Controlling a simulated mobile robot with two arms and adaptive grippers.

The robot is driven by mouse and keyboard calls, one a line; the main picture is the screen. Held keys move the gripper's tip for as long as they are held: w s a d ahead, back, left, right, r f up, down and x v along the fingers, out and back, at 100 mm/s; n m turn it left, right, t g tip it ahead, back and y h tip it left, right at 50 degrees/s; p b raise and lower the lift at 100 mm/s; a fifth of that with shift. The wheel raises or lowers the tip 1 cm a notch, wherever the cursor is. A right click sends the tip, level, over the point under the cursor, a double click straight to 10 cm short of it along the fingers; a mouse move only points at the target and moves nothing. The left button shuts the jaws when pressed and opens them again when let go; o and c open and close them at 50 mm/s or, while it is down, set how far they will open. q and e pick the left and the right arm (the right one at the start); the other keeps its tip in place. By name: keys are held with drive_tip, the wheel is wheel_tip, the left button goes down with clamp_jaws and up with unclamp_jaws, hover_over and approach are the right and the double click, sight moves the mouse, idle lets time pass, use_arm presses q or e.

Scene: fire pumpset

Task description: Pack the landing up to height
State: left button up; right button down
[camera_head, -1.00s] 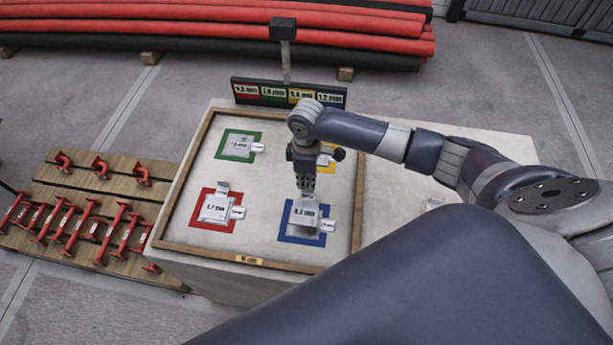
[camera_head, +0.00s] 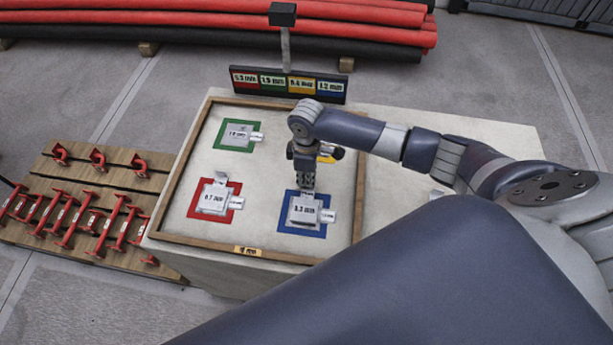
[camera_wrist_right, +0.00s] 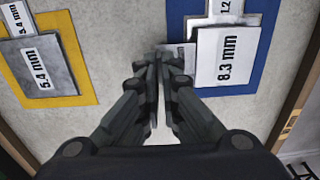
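My right gripper (camera_head: 305,188) points down over the blue square (camera_head: 290,228), at the back edge of a grey metal plate marked 8.3 mm (camera_head: 303,213). The right wrist view shows its fingers (camera_wrist_right: 160,62) close together at the plate's small grey lug (camera_wrist_right: 184,52); I cannot tell whether they grip it. The plate is also in that view (camera_wrist_right: 225,60), with a 1.2 tag beside it. A plate (camera_head: 213,199) lies on the red square, another (camera_head: 237,134) on the green one. A 5.4 mm plate (camera_wrist_right: 38,64) lies on the yellow square, mostly hidden in the head view. My left gripper is out of view.
The plates lie in a wood-rimmed tray (camera_head: 188,162) on a pale block. A sign (camera_head: 288,85) with coloured mm labels stands at its back on a post. A pallet of red fittings (camera_head: 75,205) lies left; red pipes (camera_head: 220,30) lie behind. The block's right part is mostly bare.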

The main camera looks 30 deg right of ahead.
drive_tip(key=shift+f, duration=0.55)
drive_tip(key=c, duration=1.7)
unclamp_jaws()
wheel_tip(320, 180, up, 12)
drive_tip(key=shift+w, duration=0.1)
drive_tip(key=shift+f, duration=0.1)
